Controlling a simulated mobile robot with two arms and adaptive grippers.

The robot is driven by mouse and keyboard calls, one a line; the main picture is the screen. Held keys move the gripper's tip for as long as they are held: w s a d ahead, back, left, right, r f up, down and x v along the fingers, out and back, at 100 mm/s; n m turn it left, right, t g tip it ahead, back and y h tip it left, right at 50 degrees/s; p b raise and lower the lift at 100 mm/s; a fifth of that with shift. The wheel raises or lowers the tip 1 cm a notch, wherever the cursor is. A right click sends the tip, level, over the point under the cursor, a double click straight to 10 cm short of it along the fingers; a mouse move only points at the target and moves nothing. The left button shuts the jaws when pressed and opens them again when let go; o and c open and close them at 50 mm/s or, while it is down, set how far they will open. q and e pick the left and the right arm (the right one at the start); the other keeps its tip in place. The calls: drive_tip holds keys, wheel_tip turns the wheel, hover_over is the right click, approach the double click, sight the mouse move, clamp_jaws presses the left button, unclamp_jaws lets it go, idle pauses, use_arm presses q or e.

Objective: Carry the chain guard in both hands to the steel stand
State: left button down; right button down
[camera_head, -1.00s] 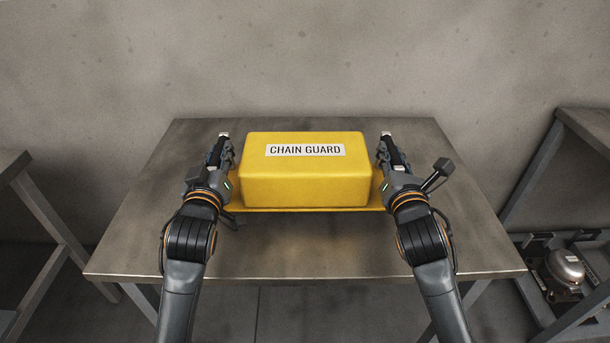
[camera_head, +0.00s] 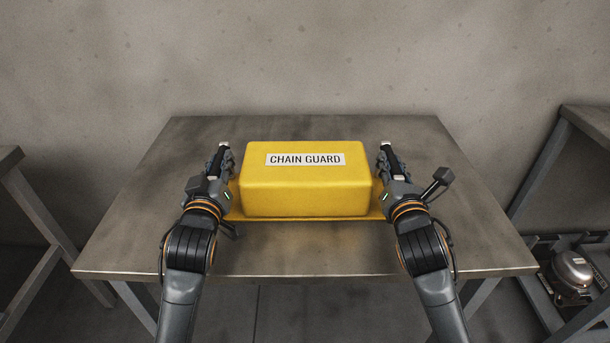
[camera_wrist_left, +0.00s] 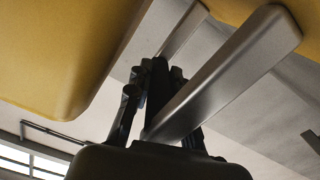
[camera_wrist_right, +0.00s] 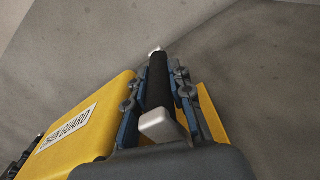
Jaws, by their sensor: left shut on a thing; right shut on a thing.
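The chain guard (camera_head: 305,185) is a yellow box with a flange along its lower edge and a white label on its top. It is level over the middle of a grey steel-topped stand (camera_head: 440,245). Whether its underside touches the top is hard to tell. My left gripper (camera_head: 222,150) is shut on the guard's left end; a metal bar (camera_wrist_left: 225,75) lies by its fingers in the left wrist view. The guard (camera_wrist_right: 85,115) also shows in the right wrist view.
The steel top is bare around the guard. Part of another table (camera_head: 10,157) stands at the left edge. A frame (camera_head: 535,180) stands at the right, with a rounded metal compressor (camera_head: 570,270) low beside it. A grey wall (camera_head: 300,60) closes the back.

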use_arm(q)
drive_tip(key=c, duration=1.4)
unclamp_jaws()
use_arm(e)
drive_tip(key=c, duration=1.4)
unclamp_jaws()
use_arm(q)
drive_tip(key=shift+o, duration=1.1)
drive_tip(key=shift+s+r, duration=0.1)
drive_tip(key=shift+s, duration=0.05)
use_arm(e)
drive_tip(key=shift+o, duration=1.1)
drive_tip(key=shift+s+r, duration=0.1)
drive_tip(key=shift+s, duration=0.05)
use_arm(q)
drive_tip(key=s, duration=1.1)
drive_tip(key=shift+s+d, duration=0.1)
drive_tip(key=shift+s, duration=0.3)
use_arm(e)
drive_tip(key=s, duration=1.2)
drive_tip(key=shift+d, duration=0.1)
use_arm(q)
drive_tip(key=shift+s, duration=0.1)
